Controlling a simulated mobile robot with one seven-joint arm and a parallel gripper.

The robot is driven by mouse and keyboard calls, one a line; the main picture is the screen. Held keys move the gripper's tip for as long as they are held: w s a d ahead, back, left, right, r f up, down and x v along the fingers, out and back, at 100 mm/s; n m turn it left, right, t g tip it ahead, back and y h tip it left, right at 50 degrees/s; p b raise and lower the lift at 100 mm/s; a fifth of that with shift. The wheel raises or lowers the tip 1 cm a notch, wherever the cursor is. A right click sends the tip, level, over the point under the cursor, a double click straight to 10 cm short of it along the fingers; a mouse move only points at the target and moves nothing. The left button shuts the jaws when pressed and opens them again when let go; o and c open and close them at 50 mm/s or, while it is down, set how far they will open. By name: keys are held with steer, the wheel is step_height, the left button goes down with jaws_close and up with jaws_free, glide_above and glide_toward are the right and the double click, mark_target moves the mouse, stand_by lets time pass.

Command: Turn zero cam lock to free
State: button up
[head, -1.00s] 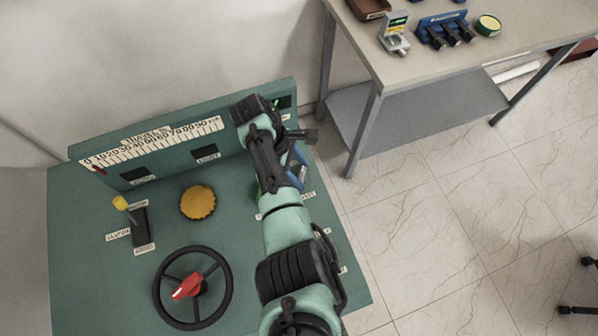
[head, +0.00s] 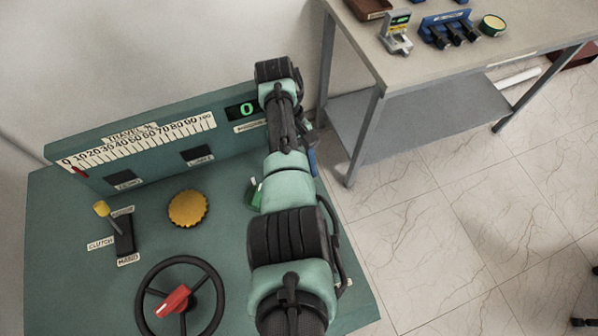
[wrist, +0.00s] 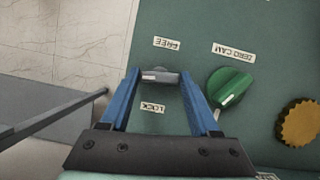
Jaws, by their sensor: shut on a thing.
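In the wrist view my gripper (wrist: 156,73) has two blue fingers, shut on a small grey lever (wrist: 159,77) on the green panel. The upside-down FREE label (wrist: 167,43) lies above the lever and the LOCK label (wrist: 153,107) below it, between my fingers. The lever's base and exact direction are hard to make out. The ZERO CAM label (wrist: 233,52) is to the right, above a green knob (wrist: 230,87) with a white mark. In the head view my arm hides the lever and most of the gripper; the green knob (head: 255,194) shows partly beside the arm.
A yellow knob (head: 188,208), a yellow-tipped clutch lever (head: 114,222) and a black handwheel (head: 214,290) with a red handle are on the panel. The travel scale (head: 140,140) pointer sits near 0. A workbench (head: 440,60) stands at right.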

steer(key=shift+m, duration=0.6)
steer(key=shift+m+y+b, duration=0.3)
steer(key=o, duration=1.4)
steer(key=shift+c, duration=0.2)
steer(key=v, duration=1.3)
steer(key=shift+w+f, duration=0.1)
